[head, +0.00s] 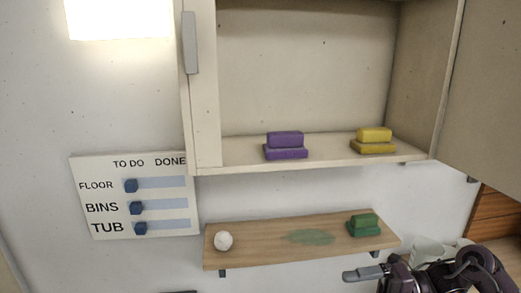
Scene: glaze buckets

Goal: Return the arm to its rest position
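My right arm comes in at the bottom right, and its gripper (366,273) is below the right part of the wooden shelf. One grey finger shows, pointing left; I cannot make out a second finger or anything held, so its opening is unclear. My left gripper is not in view.
A wooden shelf (265,246) holds a white ball (223,240), a green block-shaped item (363,225) and a green stain (310,237). Above, an open cabinet (300,170) holds purple (285,146) and yellow (373,141) ones. White cups (425,250) stand near my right arm. A TO DO/DONE board (135,196) hangs left.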

